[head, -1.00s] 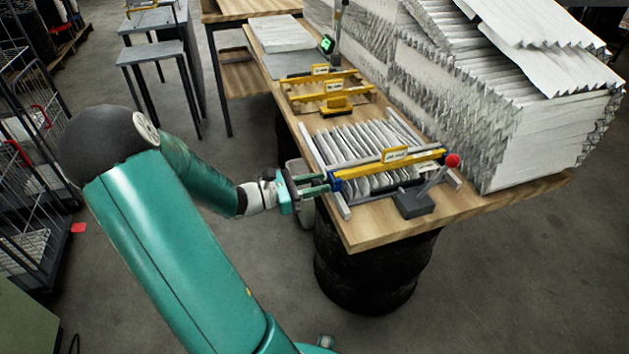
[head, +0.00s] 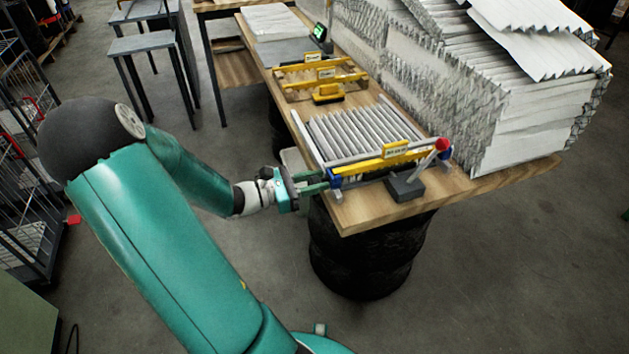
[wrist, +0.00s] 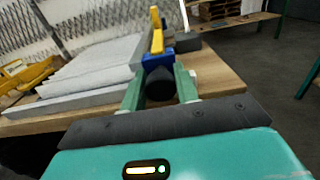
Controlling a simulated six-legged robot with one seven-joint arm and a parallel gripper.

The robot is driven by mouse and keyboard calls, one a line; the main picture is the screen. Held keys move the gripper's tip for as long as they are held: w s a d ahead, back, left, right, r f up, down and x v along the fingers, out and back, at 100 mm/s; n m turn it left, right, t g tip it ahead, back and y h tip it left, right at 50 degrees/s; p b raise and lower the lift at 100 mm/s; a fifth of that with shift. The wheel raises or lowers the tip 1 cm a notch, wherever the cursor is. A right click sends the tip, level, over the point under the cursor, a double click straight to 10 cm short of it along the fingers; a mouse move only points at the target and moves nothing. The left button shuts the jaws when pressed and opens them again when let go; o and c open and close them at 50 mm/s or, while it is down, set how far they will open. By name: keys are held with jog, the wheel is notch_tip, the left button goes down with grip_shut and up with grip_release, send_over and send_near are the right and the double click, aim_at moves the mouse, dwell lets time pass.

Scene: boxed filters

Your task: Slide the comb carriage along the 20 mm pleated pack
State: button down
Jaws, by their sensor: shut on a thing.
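The comb carriage (head: 385,164) is a yellow bar with blue end blocks and a small label plate. It spans the white pleated pack (head: 358,132) near the pack's near end, between metal side rails. My gripper (head: 325,181) reaches in from the left, at the carriage's left end. In the wrist view its two green fingers are shut on a dark knob (wrist: 160,86) below the carriage's blue end block (wrist: 158,59). Behind the carriage the pleats stand in even rows.
A dark block with a red-knobbed lever (head: 405,186) stands at the table's near edge, close to the carriage. Another yellow comb frame (head: 322,72) and a yellow-and-black tool (head: 328,95) lie farther back. Stacked white filters (head: 520,110) fill the right side.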

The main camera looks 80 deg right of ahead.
jog(key=c, duration=1.1)
grip_release()
jog(key=shift+o, duration=0.2)
jog(key=shift+w, duration=0.1)
jog(key=v, duration=1.3)
jog(key=shift+w+a, duration=0.2)
jog(key=w+a+r+m+t+y, duration=0.1)
jog(key=w+a+m+t+y, duration=0.2)
jog(key=a+t, duration=0.45)
jog(key=w+a+r+m+t+y, duration=0.15)
jog(key=w+a+t, duration=0.35)
jog(key=a, duration=0.5)
jog(key=w+a+r+m+t+y, duration=0.1)
jog(key=a+r+t, duration=0.3)
jog(key=a, duration=0.5)
jog(key=w+a+r+t+y, duration=0.2)
jog(key=a+r+t+y, duration=0.1)
jog(key=a+r, duration=0.4)
jog(key=a+t, duration=0.1)
jog(key=a, duration=0.2)
jog(key=shift+a+r+m+y, duration=0.15)
jog(key=shift+a+m+y, duration=0.05)
jog(key=shift+m+y, duration=0.15)
